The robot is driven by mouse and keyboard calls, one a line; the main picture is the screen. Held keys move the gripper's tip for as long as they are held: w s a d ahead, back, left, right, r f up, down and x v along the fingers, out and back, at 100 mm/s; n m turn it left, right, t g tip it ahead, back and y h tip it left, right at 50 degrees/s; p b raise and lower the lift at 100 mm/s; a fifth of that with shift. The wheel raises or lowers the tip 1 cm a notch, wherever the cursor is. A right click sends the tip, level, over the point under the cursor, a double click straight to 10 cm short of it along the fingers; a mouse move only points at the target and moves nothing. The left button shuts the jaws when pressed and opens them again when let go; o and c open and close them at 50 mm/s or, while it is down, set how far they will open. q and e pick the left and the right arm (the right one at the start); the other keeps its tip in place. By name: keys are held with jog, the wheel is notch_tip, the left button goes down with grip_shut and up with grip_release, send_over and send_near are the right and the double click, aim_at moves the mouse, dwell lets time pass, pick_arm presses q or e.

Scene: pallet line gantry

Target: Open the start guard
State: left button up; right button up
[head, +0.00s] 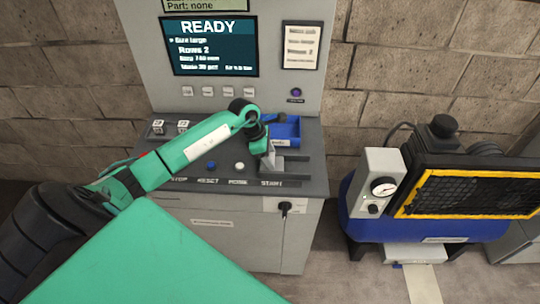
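The console's sloped panel (206,174) carries a row of labels, with START (272,183) at the right end. My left arm comes in from the left across the panel. My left gripper (293,166) is over the panel's right part, just above the START label; its two dark fingers look spread apart, with a light grey patch between them. The gripper covers the start control, so I cannot make out its guard or whether it is raised. I cannot tell whether the fingers touch anything. My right gripper is not in view.
The screen (211,46) reads READY. A blue tray (289,131) is behind the gripper. A blue button (211,166) and a white button (240,166) are to its left. A key switch (286,207) is on the front below. A blue machine with a gauge (383,187) stands at the right.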

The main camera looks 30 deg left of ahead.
pick_arm(q)
jog(key=shift+c, duration=1.1)
jog(key=shift+w+d+f+b, duration=0.1)
jog(key=shift+w+d+b, duration=0.2)
jog(key=shift+d+b, duration=0.1)
jog(key=w+d+b, duration=0.1)
jog(key=d, duration=0.1)
jog(key=w+d+b, duration=0.2)
jog(key=d, duration=0.1)
jog(key=shift+w+d+b, duration=0.2)
jog(key=shift+d+b, duration=0.1)
jog(key=shift+b, duration=0.05)
jog(key=shift+w+d, duration=0.15)
jog(key=shift+d, duration=0.1)
jog(key=o, duration=1.4)
